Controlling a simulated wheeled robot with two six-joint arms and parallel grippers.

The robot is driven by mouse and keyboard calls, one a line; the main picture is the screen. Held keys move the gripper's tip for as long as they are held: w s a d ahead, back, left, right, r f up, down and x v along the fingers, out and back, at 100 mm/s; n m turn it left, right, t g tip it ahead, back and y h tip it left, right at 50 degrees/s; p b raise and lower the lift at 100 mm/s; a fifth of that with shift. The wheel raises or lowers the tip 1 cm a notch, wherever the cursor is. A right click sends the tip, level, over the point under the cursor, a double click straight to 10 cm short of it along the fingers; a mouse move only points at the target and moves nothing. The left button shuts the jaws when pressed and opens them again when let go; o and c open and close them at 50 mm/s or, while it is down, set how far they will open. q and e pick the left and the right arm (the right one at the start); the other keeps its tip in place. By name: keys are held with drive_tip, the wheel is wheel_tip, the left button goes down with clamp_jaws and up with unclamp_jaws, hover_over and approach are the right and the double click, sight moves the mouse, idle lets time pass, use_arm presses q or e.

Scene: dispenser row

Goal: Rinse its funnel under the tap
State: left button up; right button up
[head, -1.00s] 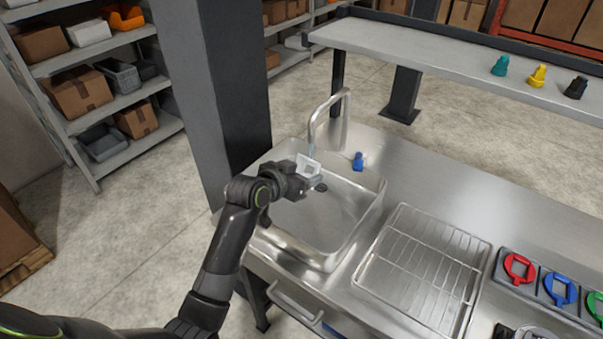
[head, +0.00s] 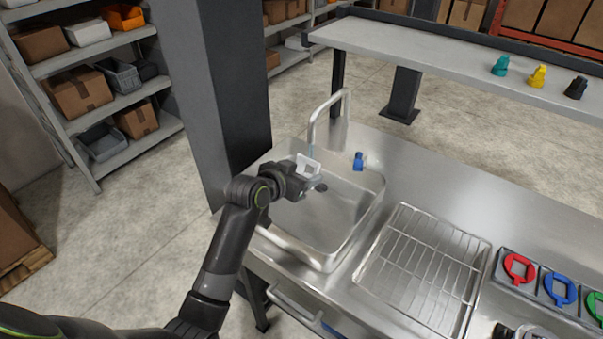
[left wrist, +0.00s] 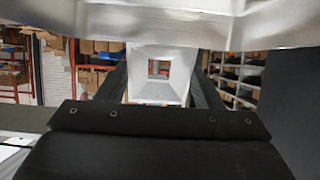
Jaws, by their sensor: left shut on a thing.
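My left gripper (head: 298,180) is over the sink (head: 345,235), shut on a white funnel (head: 308,165). The funnel is held under the curved tap (head: 313,122), and a thin pale blue stream runs from the spout down to it. In the left wrist view the white funnel (left wrist: 160,88) sits between the dark fingers, with its square opening facing the camera. A blue tap handle (head: 359,161) stands behind the sink's back right rim. My right gripper is not clearly seen.
A wire drying rack (head: 425,265) lies right of the sink. Red (head: 518,268), blue (head: 561,289) and green rings sit in a dark holder at the far right. Teal, yellow and black pieces stand on the back shelf (head: 430,55). A dark column (head: 215,90) rises left of the sink.

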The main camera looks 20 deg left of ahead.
use_arm(q)
drive_tip(key=shift+s, duration=0.1)
use_arm(e)
drive_tip(key=shift+r, duration=0.1)
